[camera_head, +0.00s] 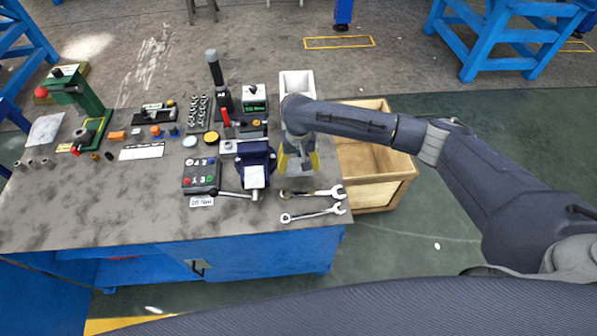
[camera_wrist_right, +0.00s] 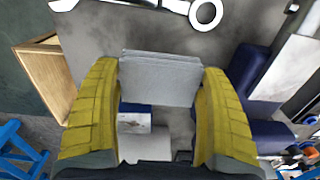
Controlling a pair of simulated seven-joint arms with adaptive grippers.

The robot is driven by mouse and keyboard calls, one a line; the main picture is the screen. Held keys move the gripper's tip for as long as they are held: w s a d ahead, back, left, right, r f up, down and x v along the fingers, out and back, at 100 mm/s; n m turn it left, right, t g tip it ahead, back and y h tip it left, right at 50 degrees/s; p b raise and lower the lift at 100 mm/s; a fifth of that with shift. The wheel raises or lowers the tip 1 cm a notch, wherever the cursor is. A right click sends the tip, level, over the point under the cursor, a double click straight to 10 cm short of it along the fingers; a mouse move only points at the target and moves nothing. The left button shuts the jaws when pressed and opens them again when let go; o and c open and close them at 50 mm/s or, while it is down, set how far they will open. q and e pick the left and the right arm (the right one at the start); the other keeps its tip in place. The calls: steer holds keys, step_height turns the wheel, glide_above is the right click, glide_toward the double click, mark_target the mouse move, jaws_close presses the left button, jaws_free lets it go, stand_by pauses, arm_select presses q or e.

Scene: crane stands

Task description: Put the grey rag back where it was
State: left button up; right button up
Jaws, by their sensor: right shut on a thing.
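The grey rag (camera_wrist_right: 160,82) is a flat, folded pad in the right wrist view. It sits between the two yellow fingers of my right gripper (camera_wrist_right: 160,100), which is shut on it. In the head view my right gripper (camera_head: 298,164) is over the right part of the workbench (camera_head: 120,215), between the blue vise (camera_head: 254,160) and the bench's right edge. The wrist and fingers largely hide the rag there. My left gripper is not in view.
Two wrenches (camera_head: 315,212) lie in front of the gripper. A white bin (camera_head: 297,84) stands behind it, partly hidden by my arm. An open wooden crate (camera_head: 372,185) stands right of the bench. Several tools crowd the bench to the left. The bench's front left is clear.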

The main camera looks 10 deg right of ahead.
mark_target(298, 172)
steer(key=shift+f, duration=1.95)
steer(key=shift+f, duration=0.15)
steer(key=o, duration=1.1)
step_height(298, 172, up, 12)
steer(key=shift+r, duration=0.15)
